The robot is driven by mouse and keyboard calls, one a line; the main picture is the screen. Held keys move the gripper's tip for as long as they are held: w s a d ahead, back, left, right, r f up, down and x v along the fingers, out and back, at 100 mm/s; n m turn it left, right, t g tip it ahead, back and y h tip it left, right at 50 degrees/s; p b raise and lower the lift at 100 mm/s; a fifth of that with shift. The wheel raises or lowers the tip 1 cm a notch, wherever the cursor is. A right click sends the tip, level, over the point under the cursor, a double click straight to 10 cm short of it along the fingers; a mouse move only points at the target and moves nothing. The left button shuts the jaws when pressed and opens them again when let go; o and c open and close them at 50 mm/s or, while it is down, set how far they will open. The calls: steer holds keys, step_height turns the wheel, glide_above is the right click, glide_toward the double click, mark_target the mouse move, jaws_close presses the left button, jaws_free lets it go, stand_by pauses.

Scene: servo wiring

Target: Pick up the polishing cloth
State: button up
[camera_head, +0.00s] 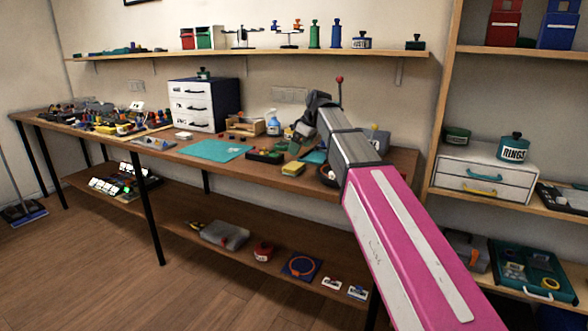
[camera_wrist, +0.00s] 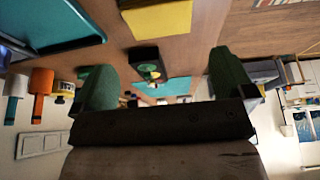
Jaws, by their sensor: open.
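A thick yellow folded-looking piece (camera_head: 293,169) lies near the front edge of the workbench. It looks like the polishing cloth, though I cannot be certain. The yellow piece is apart from the fingers.
A dark parts box (camera_head: 265,156) stands beside the yellow piece; a teal mat (camera_head: 213,150) lies farther left. A blue tray (camera_wrist: 55,25) is close in the wrist view. A drawer unit (camera_head: 202,105) and spray bottle (camera_head: 273,124) stand behind. Small parts crowd the bench's left end.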

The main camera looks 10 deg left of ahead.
mark_target(294, 165)
steer(key=x, duration=0.8)
steer(key=shift+d+f, duration=0.25)
steer(key=shift+f, duration=0.1)
steer(key=c, duration=0.7)
steer(key=shift+r, duration=0.15)
steer(key=shift+r, duration=0.55)
step_height(294, 165, up, 3)
steer(key=shift+f, duration=0.15)
steer(key=s+a+r, duration=0.7)
steer(key=s, duration=0.2)
steer(key=shift+a, duration=0.3)
